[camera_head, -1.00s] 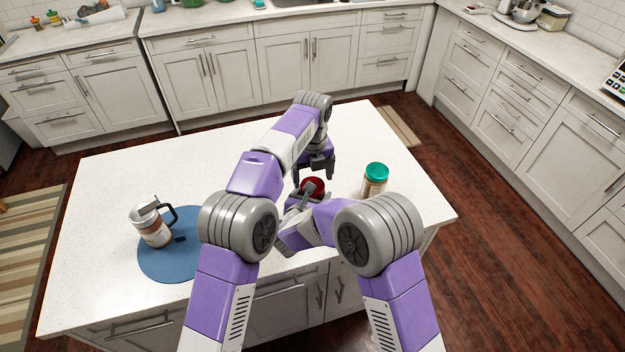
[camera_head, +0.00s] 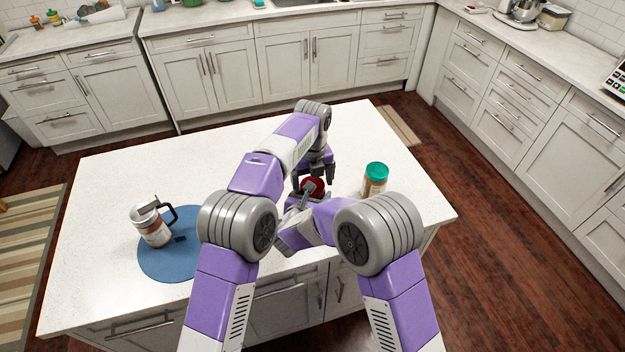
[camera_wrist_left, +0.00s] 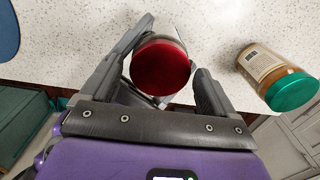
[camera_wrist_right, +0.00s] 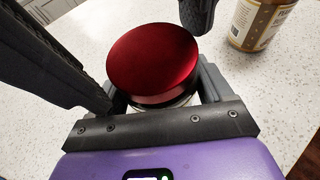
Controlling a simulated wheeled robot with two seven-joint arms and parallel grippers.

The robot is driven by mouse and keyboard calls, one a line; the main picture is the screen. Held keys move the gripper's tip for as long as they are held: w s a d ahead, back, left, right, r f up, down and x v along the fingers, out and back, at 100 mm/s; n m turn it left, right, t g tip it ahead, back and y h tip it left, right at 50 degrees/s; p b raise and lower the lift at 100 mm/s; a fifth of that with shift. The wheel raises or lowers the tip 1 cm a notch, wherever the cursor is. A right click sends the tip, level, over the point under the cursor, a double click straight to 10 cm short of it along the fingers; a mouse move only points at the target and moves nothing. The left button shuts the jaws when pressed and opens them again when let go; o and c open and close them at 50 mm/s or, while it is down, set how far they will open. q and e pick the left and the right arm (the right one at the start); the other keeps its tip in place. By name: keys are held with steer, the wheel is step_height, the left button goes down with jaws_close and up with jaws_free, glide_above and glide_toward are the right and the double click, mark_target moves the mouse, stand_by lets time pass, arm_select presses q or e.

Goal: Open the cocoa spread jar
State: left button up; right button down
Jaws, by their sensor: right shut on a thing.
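The jar with a dark red lid (camera_head: 313,186) stands on the island counter in front of me, its body mostly hidden by my arms. The lid shows from above in the left wrist view (camera_wrist_left: 160,67) and close up in the right wrist view (camera_wrist_right: 152,57). My right gripper (camera_head: 300,203) is shut on the jar's body, just below the lid. My left gripper (camera_head: 314,177) points down from above, open, with a finger on either side of the lid. In the left wrist view, gaps show between its fingers and the lid.
A jar with a green lid (camera_head: 375,179) stands on the counter to the right. A glass pitcher-like container with a black handle (camera_head: 152,226) stands on a round blue mat (camera_head: 160,266) at the left. The counter's middle left (camera_head: 130,175) is clear.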

arm_select(q)
steer(key=shift+o, duration=0.6)
steer(key=shift+r, duration=2.3)
arm_select(e)
jaws_free()
steer(key=shift+s, duration=0.1)
